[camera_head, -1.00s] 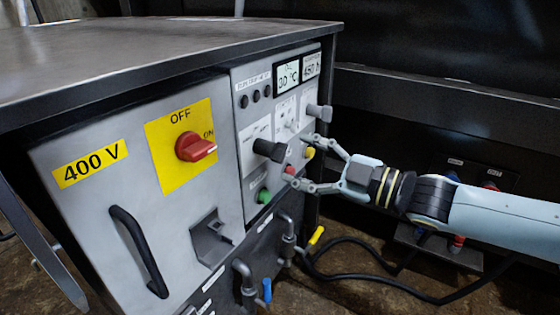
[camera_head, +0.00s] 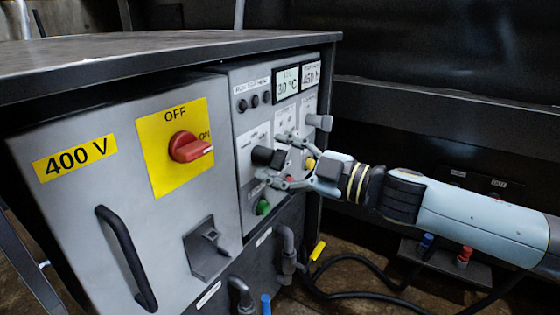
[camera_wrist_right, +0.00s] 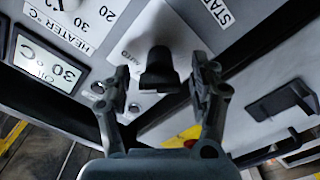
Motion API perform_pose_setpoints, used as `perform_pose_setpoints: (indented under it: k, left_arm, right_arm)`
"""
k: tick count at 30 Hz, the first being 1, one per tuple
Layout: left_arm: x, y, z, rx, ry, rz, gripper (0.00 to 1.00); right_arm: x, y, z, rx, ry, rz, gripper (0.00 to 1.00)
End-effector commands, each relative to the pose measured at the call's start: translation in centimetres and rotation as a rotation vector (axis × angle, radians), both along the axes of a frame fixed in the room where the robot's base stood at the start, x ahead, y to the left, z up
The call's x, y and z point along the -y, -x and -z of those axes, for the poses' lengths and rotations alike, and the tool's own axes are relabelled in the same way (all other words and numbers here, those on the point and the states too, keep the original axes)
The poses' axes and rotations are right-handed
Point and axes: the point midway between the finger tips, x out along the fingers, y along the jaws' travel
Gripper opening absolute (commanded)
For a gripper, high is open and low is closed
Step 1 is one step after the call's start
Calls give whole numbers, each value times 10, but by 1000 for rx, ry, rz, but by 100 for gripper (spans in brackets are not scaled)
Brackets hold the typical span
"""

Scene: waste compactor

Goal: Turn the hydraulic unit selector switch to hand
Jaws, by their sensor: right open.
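The black selector switch (camera_head: 268,156) sticks out from the grey control panel (camera_head: 226,90) in the head view. In the right wrist view the same switch (camera_wrist_right: 159,72) stands between the fingertips, with a gap visible on each side. Small lettering beside it is partly hidden by a finger. My right gripper (camera_head: 271,158) is open around the switch, one finger above and one below in the head view; it also shows in the wrist view (camera_wrist_right: 158,76). My left gripper is not in view.
A green button (camera_head: 263,207) sits below the switch, and a grey knob (camera_head: 320,121) is at the upper right. The red main switch (camera_head: 190,147) on its yellow plate and a black handle (camera_head: 126,258) are to the left. Pipes and a cable lie below.

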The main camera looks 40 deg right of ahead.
Motion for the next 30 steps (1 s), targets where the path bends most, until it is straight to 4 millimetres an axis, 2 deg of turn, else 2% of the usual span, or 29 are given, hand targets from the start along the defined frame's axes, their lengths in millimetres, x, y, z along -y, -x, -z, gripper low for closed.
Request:
perform_pose_setpoints:
  k: [5, 18, 30]
  left_arm:
    - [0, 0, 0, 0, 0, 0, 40]
    - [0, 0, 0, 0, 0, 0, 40]
    - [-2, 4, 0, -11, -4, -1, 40]
  right_arm:
    - [0, 0, 0, 0, 0, 0, 60]
    - [0, 0, 0, 0, 0, 0, 5]
    - [0, 0, -2, 34, 79, 0, 5]
